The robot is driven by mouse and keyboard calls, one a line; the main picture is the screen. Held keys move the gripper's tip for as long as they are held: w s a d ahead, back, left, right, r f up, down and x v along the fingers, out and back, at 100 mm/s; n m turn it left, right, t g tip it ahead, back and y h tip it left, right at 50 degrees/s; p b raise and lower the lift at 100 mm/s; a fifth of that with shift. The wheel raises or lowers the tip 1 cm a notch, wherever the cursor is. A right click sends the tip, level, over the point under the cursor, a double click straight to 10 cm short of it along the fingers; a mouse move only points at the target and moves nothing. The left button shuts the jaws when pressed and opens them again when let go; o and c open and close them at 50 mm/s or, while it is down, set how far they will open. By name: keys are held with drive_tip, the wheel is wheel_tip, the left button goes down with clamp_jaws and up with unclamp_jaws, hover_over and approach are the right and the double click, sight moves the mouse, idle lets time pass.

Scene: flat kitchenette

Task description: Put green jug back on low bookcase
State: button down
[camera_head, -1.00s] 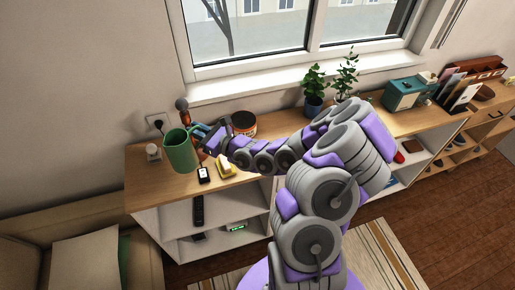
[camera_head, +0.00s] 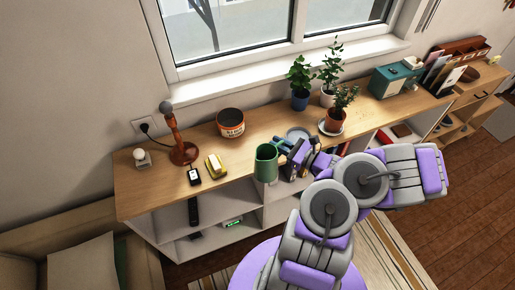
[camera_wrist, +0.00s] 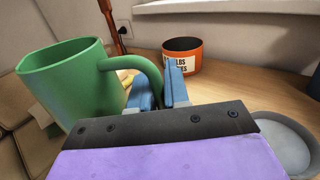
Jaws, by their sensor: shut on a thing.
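The green jug (camera_head: 265,163) is at the front edge of the low bookcase's wooden top (camera_head: 262,136) in the head view. In the wrist view the jug (camera_wrist: 75,85) fills the left side, with its handle toward my gripper. My gripper (camera_head: 284,146) is to the right of the jug. In the wrist view its blue fingers (camera_wrist: 157,88) are shut at the jug's handle. The jug looks roughly upright. I cannot tell whether its base touches the top; its underside is hidden.
An orange-banded tin (camera_head: 231,123), a yellow item (camera_head: 215,165), a black device (camera_head: 194,176) and a brown lamp-like stand (camera_head: 179,140) are on the top to the left. Potted plants (camera_head: 336,121) and a teal box (camera_head: 396,80) stand to the right. Bare wood lies around the tin.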

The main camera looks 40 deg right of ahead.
drive_tip(key=w+d+f+b, duration=0.1)
drive_tip(key=w+d+f, duration=0.1)
drive_tip(key=w, duration=0.2)
drive_tip(key=w+d+f+b, duration=0.1)
drive_tip(key=w+d+b, duration=0.1)
drive_tip(key=w, duration=0.3)
drive_tip(key=w+d+f+b, duration=0.2)
drive_tip(key=w, duration=0.2)
drive_tip(key=shift+w+f, duration=0.3)
drive_tip(key=shift+w, duration=0.1)
drive_tip(key=c, duration=1.1)
unclamp_jaws()
